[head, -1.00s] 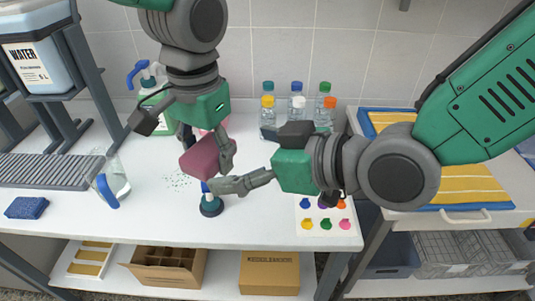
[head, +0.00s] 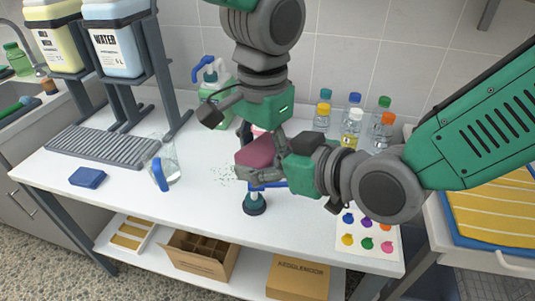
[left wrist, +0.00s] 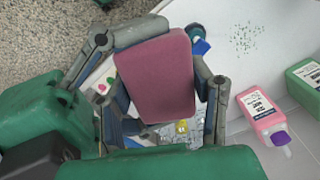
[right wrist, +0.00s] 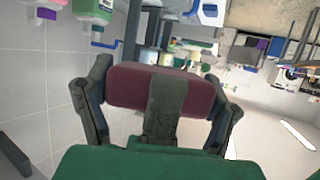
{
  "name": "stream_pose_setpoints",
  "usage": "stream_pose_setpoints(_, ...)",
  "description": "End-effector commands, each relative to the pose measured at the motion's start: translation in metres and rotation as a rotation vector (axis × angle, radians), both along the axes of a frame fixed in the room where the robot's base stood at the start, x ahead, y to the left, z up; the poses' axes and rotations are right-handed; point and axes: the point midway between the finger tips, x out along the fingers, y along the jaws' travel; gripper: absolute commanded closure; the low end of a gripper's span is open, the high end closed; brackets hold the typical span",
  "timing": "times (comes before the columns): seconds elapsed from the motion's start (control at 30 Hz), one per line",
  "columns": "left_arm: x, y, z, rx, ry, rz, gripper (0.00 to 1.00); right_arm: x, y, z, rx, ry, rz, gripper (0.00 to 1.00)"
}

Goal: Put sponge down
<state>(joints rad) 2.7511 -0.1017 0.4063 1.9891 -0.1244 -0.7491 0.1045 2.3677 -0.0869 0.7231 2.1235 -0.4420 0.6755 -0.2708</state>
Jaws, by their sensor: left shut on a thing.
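A maroon-pink sponge (head: 258,153) is held above the white table. My left gripper (head: 266,143) reaches down from above and is shut on it. In the left wrist view the sponge (left wrist: 158,75) sits between the left fingers. My right gripper (head: 264,178) comes in from the right, close to the sponge. In the right wrist view its fingers stand apart at either end of the sponge (right wrist: 125,85), with a dark finger across the sponge's middle. Whether the right fingers touch it is unclear. A blue sponge (head: 88,177) lies flat at the table's left.
A dark-based upright item (head: 255,205) stands just below the sponge. A color-dot card (head: 370,238) lies right. The front-left tabletop (head: 190,205) is clear.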

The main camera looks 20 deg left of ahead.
Motion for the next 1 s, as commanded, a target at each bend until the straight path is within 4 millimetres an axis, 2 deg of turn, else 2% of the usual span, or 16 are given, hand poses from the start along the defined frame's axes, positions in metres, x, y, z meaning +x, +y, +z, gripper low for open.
stream_pose_setpoints(0.13,-0.003,0.001,-0.001,0.003,0.01,0.002,0.88,0.004,-0.003,-0.001,-0.003,-0.001,-0.011,0.5)
stream_pose_setpoints(0.17,-0.004,0.001,-0.001,0.004,0.011,0.002,0.42,0.005,-0.003,-0.001,-0.003,-0.001,-0.011,0.51)
stream_pose_setpoints(0.2,-0.004,0.001,-0.001,0.004,0.011,0.002,0.28,0.005,-0.003,-0.001,-0.002,-0.002,-0.011,0.55)
stream_pose_setpoints(0.57,-0.002,0.0,0.005,0.001,0.006,0.002,0.28,0.003,-0.002,0.0,-0.002,-0.001,-0.007,0.56)
stream_pose_setpoints(0.67,-0.001,0.0,0.018,0.0,0.003,0.002,0.28,0.003,-0.002,0.0,-0.002,-0.001,-0.007,0.56)
stream_pose_setpoints(1.0,-0.001,-0.001,0.088,0.0,0.004,0.001,0.28,0.003,-0.002,0.0,-0.001,-0.001,-0.006,0.56)
